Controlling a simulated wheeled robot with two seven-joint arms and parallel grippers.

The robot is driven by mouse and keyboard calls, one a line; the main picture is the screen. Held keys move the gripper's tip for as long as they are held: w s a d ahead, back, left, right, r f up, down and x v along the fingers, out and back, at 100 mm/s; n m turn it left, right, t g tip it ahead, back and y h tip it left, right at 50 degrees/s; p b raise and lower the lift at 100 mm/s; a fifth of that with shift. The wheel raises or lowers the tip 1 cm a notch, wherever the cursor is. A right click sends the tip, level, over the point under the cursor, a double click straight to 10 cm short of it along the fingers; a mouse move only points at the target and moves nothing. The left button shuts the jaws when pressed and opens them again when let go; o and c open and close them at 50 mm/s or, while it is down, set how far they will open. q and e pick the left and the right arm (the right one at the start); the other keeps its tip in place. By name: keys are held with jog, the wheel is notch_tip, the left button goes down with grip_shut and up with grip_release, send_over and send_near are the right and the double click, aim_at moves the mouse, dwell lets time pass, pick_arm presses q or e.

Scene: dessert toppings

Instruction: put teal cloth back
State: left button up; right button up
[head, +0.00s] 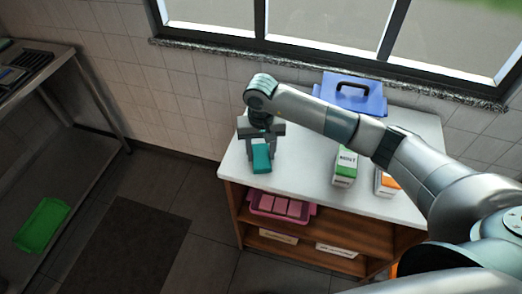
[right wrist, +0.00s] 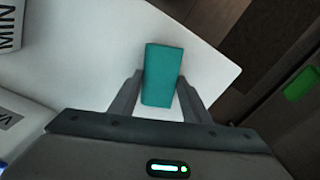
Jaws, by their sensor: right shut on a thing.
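The teal cloth (head: 261,158) is a small folded block at the left end of the white counter top. It also shows in the right wrist view (right wrist: 161,75), between the fingers. My right gripper (head: 260,143) points down over the counter and is shut on the teal cloth; its fingers (right wrist: 161,97) lie along both sides of it. I cannot tell whether the cloth touches the counter. My left gripper is not in view.
A blue case (head: 352,92) stands at the back of the counter (head: 300,165). A green-and-white box (head: 345,167) and an orange-and-white box (head: 385,183) stand to the right. A pink bin (head: 281,207) sits on the shelf below. A green tray (head: 42,225) lies at left.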

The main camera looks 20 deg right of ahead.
aim_at(261, 154)
jog(key=shift+f+b, duration=0.15)
jog(key=shift+b, duration=0.15)
jog(key=o, duration=1.1)
jog(key=shift+r+p, duration=0.25)
jog(key=shift+p, duration=0.1)
jog(key=shift+r, duration=0.1)
notch_tip(261, 154, up, 12)
jog(key=b, duration=0.5)
